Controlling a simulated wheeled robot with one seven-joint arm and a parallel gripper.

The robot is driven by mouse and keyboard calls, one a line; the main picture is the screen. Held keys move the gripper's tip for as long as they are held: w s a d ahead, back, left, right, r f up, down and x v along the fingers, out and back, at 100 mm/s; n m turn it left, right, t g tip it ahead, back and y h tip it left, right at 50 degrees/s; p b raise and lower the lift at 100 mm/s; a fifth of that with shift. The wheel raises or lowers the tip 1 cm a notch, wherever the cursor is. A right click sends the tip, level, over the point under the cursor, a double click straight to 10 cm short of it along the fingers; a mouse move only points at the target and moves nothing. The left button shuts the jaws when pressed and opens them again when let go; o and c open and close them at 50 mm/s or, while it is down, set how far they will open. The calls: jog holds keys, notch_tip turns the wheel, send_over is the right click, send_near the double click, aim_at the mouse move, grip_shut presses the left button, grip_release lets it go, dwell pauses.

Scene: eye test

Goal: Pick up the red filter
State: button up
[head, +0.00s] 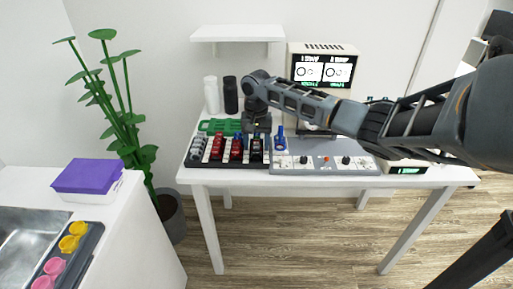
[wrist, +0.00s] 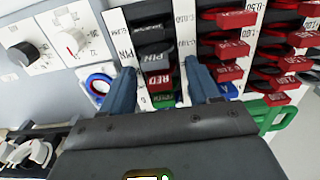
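The red filter (wrist: 158,81) has a red tab marked "RED" and sits in a column of the lens rack (head: 195,163). Dark tabs marked "PIN" are on one side of it and a green tab (wrist: 163,98) is on the other, partly hidden by my gripper. My gripper (wrist: 159,72) is open, with one blue-grey finger on each side of this column. I cannot tell whether the fingers touch anything. In the head view my gripper (head: 257,125) is over the right part of the rack. The red filter cannot be made out there.
Columns of red-tabbed lenses (wrist: 232,48) stand close beside one finger. A blue-rimmed piece (wrist: 98,87) is close to the other finger. A grey control panel (head: 325,163) adjoins the rack. A green piece (head: 219,127), a white bottle (head: 211,95) and a black bottle (head: 230,95) stand behind.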

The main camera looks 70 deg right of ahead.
jog(key=c, duration=0.9)
jog(key=shift+r, duration=0.1)
